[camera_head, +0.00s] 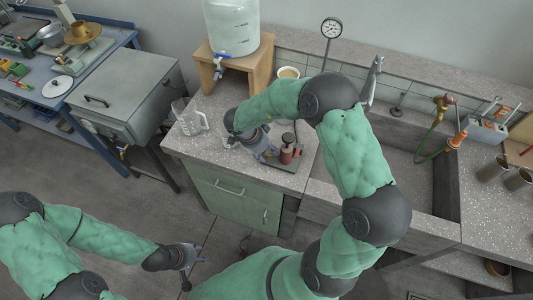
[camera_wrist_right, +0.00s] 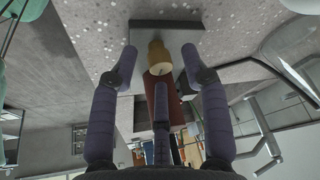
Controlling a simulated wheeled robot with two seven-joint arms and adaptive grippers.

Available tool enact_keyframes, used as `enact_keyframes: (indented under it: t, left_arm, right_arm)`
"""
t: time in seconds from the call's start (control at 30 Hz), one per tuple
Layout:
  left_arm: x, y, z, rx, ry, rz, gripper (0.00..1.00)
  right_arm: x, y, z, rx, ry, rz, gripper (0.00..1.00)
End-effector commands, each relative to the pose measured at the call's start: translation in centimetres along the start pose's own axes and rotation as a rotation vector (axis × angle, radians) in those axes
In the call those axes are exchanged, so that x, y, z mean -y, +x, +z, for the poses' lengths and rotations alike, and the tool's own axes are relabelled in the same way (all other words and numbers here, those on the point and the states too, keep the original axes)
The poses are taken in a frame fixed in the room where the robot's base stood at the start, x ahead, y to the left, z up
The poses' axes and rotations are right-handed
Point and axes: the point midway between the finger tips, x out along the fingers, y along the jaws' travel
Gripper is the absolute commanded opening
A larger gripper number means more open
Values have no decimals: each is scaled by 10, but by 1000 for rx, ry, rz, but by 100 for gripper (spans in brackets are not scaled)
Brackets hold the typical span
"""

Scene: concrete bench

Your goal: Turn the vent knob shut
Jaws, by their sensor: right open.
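A small device with dark red cylinders (camera_head: 287,155) stands on a grey base plate (camera_head: 291,180) on the bench top. In the right wrist view its red body (camera_wrist_right: 158,98) carries a tan, rounded knob (camera_wrist_right: 158,58), which appears to be the vent knob. My right gripper (camera_head: 266,153) is beside the device. In the wrist view its open fingers (camera_wrist_right: 158,62) stand on both sides of the knob, with visible gaps. The knob is hard to make out in the head view. My left gripper (camera_head: 190,262) hangs over the floor, away from the bench, its fingers spread and empty.
Glass beakers (camera_head: 190,118) stand left of the device. A water tank (camera_head: 231,25) on a wooden stand (camera_head: 258,72) and a small bowl (camera_head: 288,73) are behind it. A sink (camera_head: 405,160) lies to the right. My right arm passes above the bench.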

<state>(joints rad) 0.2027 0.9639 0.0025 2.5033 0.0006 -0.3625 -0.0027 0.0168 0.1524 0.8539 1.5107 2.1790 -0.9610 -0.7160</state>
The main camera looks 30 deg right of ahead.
Motion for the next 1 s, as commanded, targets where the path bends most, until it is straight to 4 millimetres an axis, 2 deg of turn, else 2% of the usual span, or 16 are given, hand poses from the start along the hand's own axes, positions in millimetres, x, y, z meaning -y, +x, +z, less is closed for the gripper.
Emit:
enact_keyframes:
  t: [0.37,0.5,0.53,0.8,1.0]
  left_arm:
    - [0,1,0,0,0,0,40]
    - [0,1,0,0,0,0,40]
    - [0,1,0,0,0,0,40]
    - [0,0,0,0,0,0,40]
    - [-4,-12,0,0,0,0,40]
  right_arm:
    - [0,5,0,-1,0,0,47]
    - [0,5,0,0,0,0,7]
    - [0,5,0,0,0,0,0]
    - [0,4,-1,0,3,0,0]
    - [1,2,-2,0,33,14,0]
